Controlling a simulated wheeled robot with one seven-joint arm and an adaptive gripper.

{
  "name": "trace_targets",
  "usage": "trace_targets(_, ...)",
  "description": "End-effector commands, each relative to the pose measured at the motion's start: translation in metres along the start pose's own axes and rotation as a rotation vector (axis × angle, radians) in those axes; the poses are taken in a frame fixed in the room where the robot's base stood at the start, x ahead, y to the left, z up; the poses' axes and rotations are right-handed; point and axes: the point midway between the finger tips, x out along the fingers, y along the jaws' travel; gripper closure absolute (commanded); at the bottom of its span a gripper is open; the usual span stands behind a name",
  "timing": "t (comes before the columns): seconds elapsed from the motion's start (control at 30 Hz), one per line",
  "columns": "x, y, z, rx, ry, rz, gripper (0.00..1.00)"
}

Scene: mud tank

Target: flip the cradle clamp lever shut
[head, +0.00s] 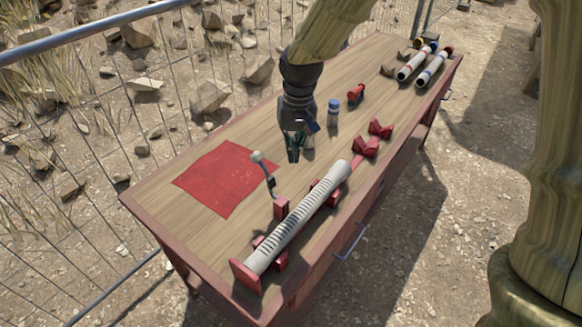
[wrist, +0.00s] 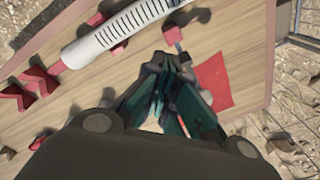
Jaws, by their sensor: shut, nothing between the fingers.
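The clamp lever (head: 266,172) stands up from the left side of the cradle, tilted, with a pale round knob on top. The red cradle (head: 281,208) holds a long grey slotted tube (head: 300,222) along the table's front edge. My gripper (head: 293,158) is shut and empty, above the table, behind and to the right of the lever knob and apart from it. In the wrist view my gripper's fingers (wrist: 165,95) are together and hide part of the lever. The slotted tube (wrist: 125,30) and a red cradle block (wrist: 172,34) show beyond them.
A red mat (head: 222,178) lies left of the lever. A blue-capped bottle (head: 333,113), a red part (head: 356,92) and red V-blocks (head: 372,138) stand farther right. Two pale tubes (head: 417,63) lie at the far end. A wire fence runs behind the table.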

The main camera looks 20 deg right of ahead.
Motion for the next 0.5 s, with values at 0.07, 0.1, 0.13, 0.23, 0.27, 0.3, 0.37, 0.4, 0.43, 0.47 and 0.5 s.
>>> trace_targets(0.07,-0.015,0.001,-0.015,-0.141,0.013,-0.011,1.00)
trace_targets(0.1,-0.021,0.001,-0.021,-0.213,0.019,-0.012,1.00)
trace_targets(0.13,-0.025,0.002,-0.025,-0.262,0.022,-0.013,1.00)
trace_targets(0.23,-0.038,0.004,-0.037,-0.405,0.035,-0.015,1.00)
trace_targets(0.27,-0.042,0.004,-0.039,-0.439,0.038,-0.014,1.00)
trace_targets(0.3,-0.045,0.005,-0.043,-0.478,0.042,-0.014,1.00)
trace_targets(0.37,-0.049,0.007,-0.047,-0.523,0.046,-0.013,1.00)
trace_targets(0.4,-0.051,0.007,-0.048,-0.546,0.048,-0.012,1.00)
trace_targets(0.43,-0.052,0.007,-0.049,-0.558,0.048,-0.012,1.00)
trace_targets(0.47,-0.053,0.007,-0.050,-0.568,0.049,-0.011,1.00)
trace_targets(0.5,-0.054,0.008,-0.050,-0.576,0.050,-0.011,1.00)
